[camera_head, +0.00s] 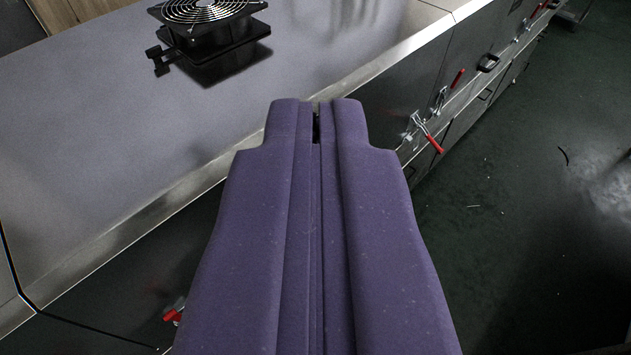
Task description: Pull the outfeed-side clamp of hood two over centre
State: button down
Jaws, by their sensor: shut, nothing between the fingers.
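My purple gripper (316,108) fills the middle of the view, its two fingers shut together with nothing between them. It is over the edge of the grey hood top (110,130). A toggle clamp with a red handle (432,140) is on the hood's dark side, right of my fingertips and apart from them. A second red-handled clamp (457,79) is further up the side. Part of another red handle (172,316) shows at lower left, mostly hidden by my gripper. No label shows which hood or clamp is which.
A black fan (210,38) with a wire guard stands on the hood top at upper left. A black handle (488,62) and more fittings line the side at upper right. The dark floor (535,240) at right is open, with small scraps on it.

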aim_at(422, 128)
jog(key=i+l+z, duration=0.3)
jog(key=i+l, duration=0.15)
jog(key=i, duration=0.4)
jog(key=i+l+z, duration=0.35)
jog(key=i, duration=0.5)
jog(key=i+z, duration=0.3)
jog(key=i, duration=0.6)
